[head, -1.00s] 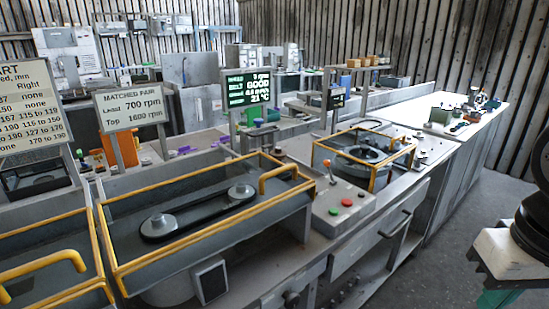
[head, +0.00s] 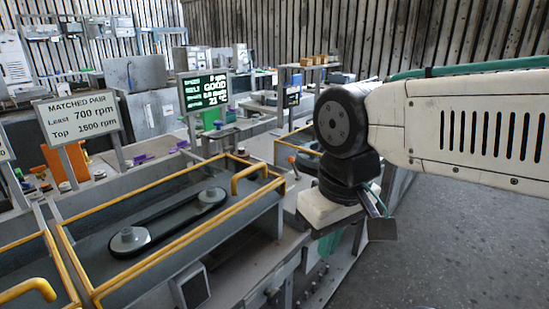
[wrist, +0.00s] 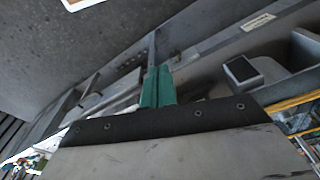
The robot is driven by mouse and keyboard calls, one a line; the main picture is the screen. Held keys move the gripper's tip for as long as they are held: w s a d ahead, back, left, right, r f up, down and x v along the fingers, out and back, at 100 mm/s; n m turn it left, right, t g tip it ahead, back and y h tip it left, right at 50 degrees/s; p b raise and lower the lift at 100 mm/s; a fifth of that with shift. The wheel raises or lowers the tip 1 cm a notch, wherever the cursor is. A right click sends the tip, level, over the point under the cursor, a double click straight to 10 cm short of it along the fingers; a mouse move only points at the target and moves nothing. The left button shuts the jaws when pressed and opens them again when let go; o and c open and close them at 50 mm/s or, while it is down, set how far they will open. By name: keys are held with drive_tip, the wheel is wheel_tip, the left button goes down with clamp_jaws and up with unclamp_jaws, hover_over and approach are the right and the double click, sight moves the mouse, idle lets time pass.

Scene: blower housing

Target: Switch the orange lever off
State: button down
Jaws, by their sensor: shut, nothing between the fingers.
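The orange lever (head: 292,161) stands up from the grey control panel, just left of my arm's wrist in the head view. Its tip is orange-red and leans a little to the left. My gripper (head: 328,244) has green fingers and hangs below my wrist, to the right of and nearer than the lever, beside the bench front. In the wrist view my gripper (wrist: 158,72) shows its green fingers together and empty. The lever cannot be made out in the wrist view. My arm hides the panel's red and green buttons.
A belt rig (head: 165,225) with a yellow-railed guard and yellow handle (head: 250,176) lies left of the lever. A display (head: 203,92) reads GOOD and 21 °C. A "Matched pair" sign (head: 78,116) stands at left. Grey floor (head: 440,250) at right is clear.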

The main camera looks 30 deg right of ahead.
drive_tip(key=w+d+r+m+h, duration=0.2)
drive_tip(key=w+d+r, duration=0.1)
drive_tip(key=w, duration=0.8)
drive_tip(key=w+d+r+m+h, duration=0.2)
drive_tip(key=w+d, duration=0.2)
drive_tip(key=w, duration=0.6)
drive_tip(key=w+d+f+m+h, duration=0.1)
drive_tip(key=w+d+f, duration=0.1)
drive_tip(key=w, duration=0.9)
drive_tip(key=w+d+f+m+h, duration=0.1)
drive_tip(key=w+d+f+h, duration=0.1)
drive_tip(key=w, duration=0.9)
drive_tip(key=shift+w+d+f+m, duration=0.3)
drive_tip(key=shift+w+d+f, duration=0.1)
drive_tip(key=shift+d+f, duration=0.4)
drive_tip(key=shift+d, duration=0.15)
approach(294, 167)
drive_tip(key=w+f, duration=0.1)
drive_tip(key=w+d+f, duration=0.1)
drive_tip(key=w+f, duration=0.1)
drive_tip(key=f, duration=0.1)
drive_tip(key=shift+w+d+f, duration=0.1)
drive_tip(key=shift+w+d, duration=0.2)
drive_tip(key=shift+w, duration=0.05)
